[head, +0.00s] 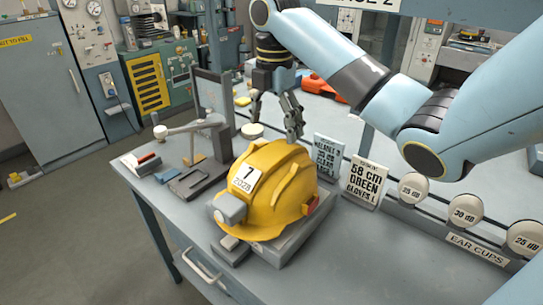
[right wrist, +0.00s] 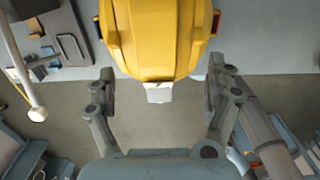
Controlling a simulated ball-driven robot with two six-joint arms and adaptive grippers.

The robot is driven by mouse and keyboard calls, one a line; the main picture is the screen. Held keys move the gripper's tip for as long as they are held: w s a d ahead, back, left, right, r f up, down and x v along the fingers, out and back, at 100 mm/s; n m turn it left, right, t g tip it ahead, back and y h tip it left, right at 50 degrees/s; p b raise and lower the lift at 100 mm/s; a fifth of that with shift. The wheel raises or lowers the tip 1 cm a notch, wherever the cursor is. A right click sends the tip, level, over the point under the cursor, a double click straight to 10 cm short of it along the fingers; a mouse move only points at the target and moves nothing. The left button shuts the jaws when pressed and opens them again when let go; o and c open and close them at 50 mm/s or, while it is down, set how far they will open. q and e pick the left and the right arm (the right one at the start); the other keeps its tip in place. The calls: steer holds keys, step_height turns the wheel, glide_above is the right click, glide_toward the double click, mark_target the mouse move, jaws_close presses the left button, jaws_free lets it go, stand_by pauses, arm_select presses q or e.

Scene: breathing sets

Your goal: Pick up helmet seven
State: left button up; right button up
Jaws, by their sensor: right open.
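Helmet seven (head: 275,195) is a yellow hard hat with a white label reading 7 and 2028. A grey lamp (head: 229,208) is on its front. It sits upright on a grey stand (head: 283,250) on the bench. My right gripper (head: 276,118) is open and empty, pointing down just above and behind the helmet in the head view. In the right wrist view, the helmet (right wrist: 158,35) fills the upper middle, with the open fingers (right wrist: 160,82) to either side of its lamp end. No contact can be made out. My left gripper is not in view.
A card reading 58 cm green gloves (head: 363,184) and a second card (head: 326,155) stand right of the helmet. Round ear cups (head: 466,210) line a rail at right. A jointed lever stand (head: 207,130) and small tools are at left. Bench front right is clear.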

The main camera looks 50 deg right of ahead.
mark_target(273, 153)
step_height(273, 153, down, 2)
steer(key=shift+w+a+b, duration=0.1)
steer(key=shift+b, duration=0.35)
steer(key=shift+w+d+f+b, duration=0.2)
steer(key=shift+d+f+b, duration=0.25)
steer(key=shift+f, duration=0.35)
steer(key=f, duration=0.2)
steer(key=f+p, duration=0.1)
steer(key=shift+a, duration=0.25)
steer(key=shift+d+f, duration=0.1)
steer(key=shift+f, duration=0.4)
steer(key=shift+c, duration=0.2)
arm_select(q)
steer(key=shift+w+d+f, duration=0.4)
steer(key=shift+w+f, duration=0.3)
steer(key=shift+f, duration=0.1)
arm_select(e)
jaws_close()
